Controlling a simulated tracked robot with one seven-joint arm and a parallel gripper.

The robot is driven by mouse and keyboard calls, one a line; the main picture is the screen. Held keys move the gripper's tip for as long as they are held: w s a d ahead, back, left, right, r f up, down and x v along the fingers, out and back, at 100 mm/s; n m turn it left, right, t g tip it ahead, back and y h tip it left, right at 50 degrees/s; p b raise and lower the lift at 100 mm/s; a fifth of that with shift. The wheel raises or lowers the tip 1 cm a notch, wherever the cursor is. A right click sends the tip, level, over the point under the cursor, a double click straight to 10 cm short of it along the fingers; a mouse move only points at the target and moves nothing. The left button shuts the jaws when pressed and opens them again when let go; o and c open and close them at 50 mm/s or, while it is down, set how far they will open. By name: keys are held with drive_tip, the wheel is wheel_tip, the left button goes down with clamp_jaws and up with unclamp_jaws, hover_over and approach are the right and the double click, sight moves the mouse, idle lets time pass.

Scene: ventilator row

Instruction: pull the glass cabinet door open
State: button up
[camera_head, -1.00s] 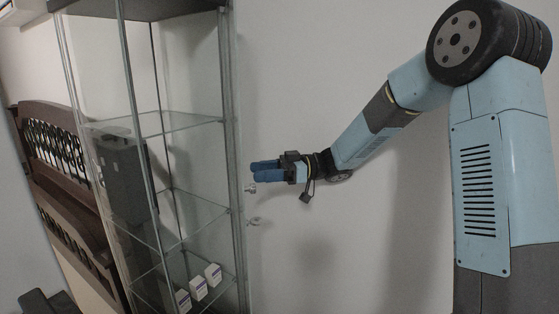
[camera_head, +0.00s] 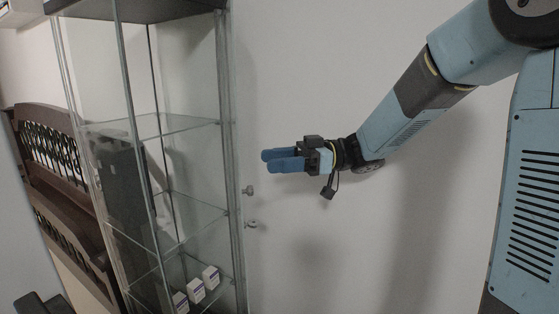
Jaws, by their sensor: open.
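The glass cabinet (camera_head: 178,128) stands tall at the left, with metal edge posts and glass shelves. Two small knobs, an upper one (camera_head: 248,190) and a lower one (camera_head: 252,224), show just right of its right-hand post. The clear door pane is hard to make out, and I cannot tell whether it is ajar. My gripper (camera_head: 267,161) has blue fingers pointing left toward the cabinet. It is open and empty, up and to the right of the upper knob in the picture, with a visible gap to it.
Several small white boxes (camera_head: 196,290) sit on a low cabinet shelf. A dark wooden bench-like piece (camera_head: 45,160) and a dark grey box shape (camera_head: 122,182) show at the left, partly through the glass. The plain wall (camera_head: 320,60) behind my arm is clear.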

drive_tip(key=shift+s+d+r, duration=0.15)
drive_tip(key=shift+s+d, duration=0.05)
drive_tip(key=shift+s, duration=0.15)
drive_tip(key=shift+c, duration=0.4)
